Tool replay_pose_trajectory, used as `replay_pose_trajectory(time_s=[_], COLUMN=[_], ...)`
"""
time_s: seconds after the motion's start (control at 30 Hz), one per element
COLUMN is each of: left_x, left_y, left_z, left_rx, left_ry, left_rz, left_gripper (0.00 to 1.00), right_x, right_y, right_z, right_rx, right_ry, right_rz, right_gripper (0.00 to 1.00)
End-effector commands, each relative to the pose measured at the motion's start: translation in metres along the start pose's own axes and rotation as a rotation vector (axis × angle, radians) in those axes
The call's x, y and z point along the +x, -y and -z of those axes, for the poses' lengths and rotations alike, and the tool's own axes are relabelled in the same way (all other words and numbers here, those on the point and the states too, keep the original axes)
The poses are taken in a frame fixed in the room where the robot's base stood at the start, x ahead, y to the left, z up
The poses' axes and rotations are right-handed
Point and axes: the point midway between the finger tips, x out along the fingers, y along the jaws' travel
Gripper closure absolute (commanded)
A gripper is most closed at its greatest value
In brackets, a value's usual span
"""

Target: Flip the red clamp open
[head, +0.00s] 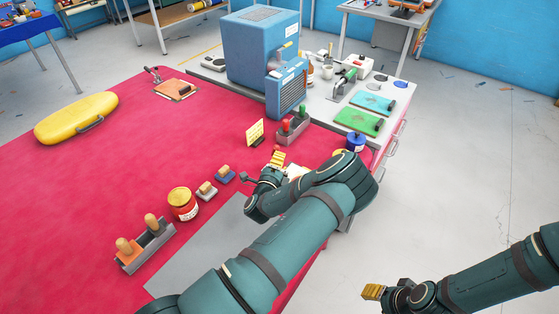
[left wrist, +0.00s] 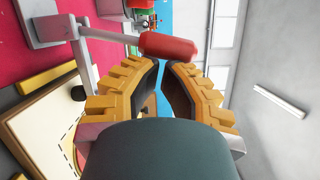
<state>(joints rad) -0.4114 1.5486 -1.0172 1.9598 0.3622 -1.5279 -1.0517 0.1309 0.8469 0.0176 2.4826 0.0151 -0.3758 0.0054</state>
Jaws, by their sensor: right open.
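The red clamp (left wrist: 168,47) shows in the left wrist view as a red cylindrical handle on a pale grey lever, with a grey bracket at the upper left. My left gripper (left wrist: 161,66) has its yellow fingers close to the handle, which lies just beyond the fingertips. A narrow gap shows between the fingers, and nothing is held in it. In the head view my left gripper (head: 277,160) is low over the right edge of the red table, and I cannot make out the clamp clearly there. My right gripper (head: 372,292) is open and empty, away from the table.
A pale board (left wrist: 40,130) with a dashed line lies beside the clamp. A grey stand (head: 293,132) with red and green handles, a yellow sign (head: 255,132) and a red tin (head: 182,204) stand nearby. A blue machine (head: 262,55) stands behind. The left of the red table is mostly clear.

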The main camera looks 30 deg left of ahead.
Motion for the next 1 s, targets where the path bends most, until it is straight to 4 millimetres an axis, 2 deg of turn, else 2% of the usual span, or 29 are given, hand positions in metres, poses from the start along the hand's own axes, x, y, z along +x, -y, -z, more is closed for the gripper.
replay_pose_trajectory(time_s=[0.63, 1.0], left_x=[0.003, 0.011], left_y=[0.005, 0.008], left_z=[-0.011, -0.035], left_rx=[-0.117, -0.369], left_ry=[0.003, 0.006], left_rz=[-0.037, -0.117], left_gripper=[1.0, 1.0], right_x=[-0.006, -0.015], right_y=[0.002, 0.005], right_z=[0.001, 0.002], right_rx=[0.0, 0.0], right_ry=[0.0, 0.0], right_rz=[0.001, 0.003], right_gripper=[0.53, 0.53])
